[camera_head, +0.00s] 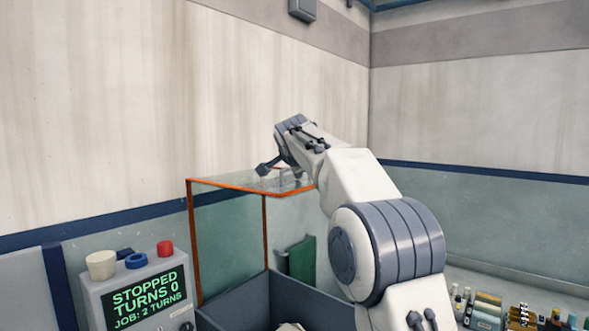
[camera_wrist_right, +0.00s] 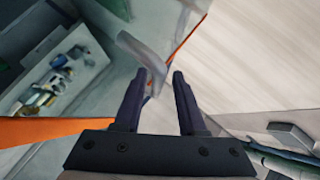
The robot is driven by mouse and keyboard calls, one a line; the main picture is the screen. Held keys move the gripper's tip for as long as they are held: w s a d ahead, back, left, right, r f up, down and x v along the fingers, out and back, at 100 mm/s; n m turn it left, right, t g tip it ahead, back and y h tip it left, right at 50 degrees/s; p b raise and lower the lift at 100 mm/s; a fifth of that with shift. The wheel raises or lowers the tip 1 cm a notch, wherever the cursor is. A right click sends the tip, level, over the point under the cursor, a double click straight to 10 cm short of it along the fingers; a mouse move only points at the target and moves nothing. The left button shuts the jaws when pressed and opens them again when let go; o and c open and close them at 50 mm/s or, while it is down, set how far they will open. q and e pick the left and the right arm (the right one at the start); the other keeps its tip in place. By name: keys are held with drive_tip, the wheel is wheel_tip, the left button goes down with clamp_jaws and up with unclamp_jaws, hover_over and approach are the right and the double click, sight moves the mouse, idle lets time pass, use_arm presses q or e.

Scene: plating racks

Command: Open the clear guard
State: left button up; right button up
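The clear guard (camera_head: 228,235) is a see-through cover with orange edges, standing over a dark grey tank (camera_head: 240,306) in the head view. Its orange edge also shows in the right wrist view (camera_wrist_right: 40,131). A grey bent handle (camera_wrist_right: 140,52) lies just beyond my right fingertips in the wrist view, its lower end between or just past them; contact cannot be told. My right gripper (camera_wrist_right: 158,80) has its fingers apart. In the head view my right gripper (camera_head: 268,166) is above the guard's top. My left gripper is not in view.
A control box (camera_head: 95,297) at the lower left reads "STOPPED, TURNS 0, JOB: 2 TURNS" and carries cream, blue and red (camera_head: 165,248) knobs. A green plate (camera_head: 302,259) shows behind my right arm. Several small bottles and parts (camera_head: 490,310) lie at the lower right. Walls stand behind.

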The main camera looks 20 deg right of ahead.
sight(295, 188)
drive_tip(key=shift+f, duration=0.2)
drive_tip(key=shift+s+a+r+b, duration=0.1)
drive_tip(key=shift+s+a+b, duration=0.05)
drive_tip(key=shift+s+b, duration=0.3)
drive_tip(key=b+v, duration=0.4)
drive_tip(key=v, duration=0.4)
drive_tip(key=shift+s+a+r, duration=0.15)
drive_tip(key=shift+s+r, duration=0.1)
drive_tip(key=shift+r, duration=0.05)
drive_tip(key=shift+s+a+r, duration=0.1)
drive_tip(key=shift+s+r, duration=0.15)
drive_tip(key=shift+s, duration=0.15)
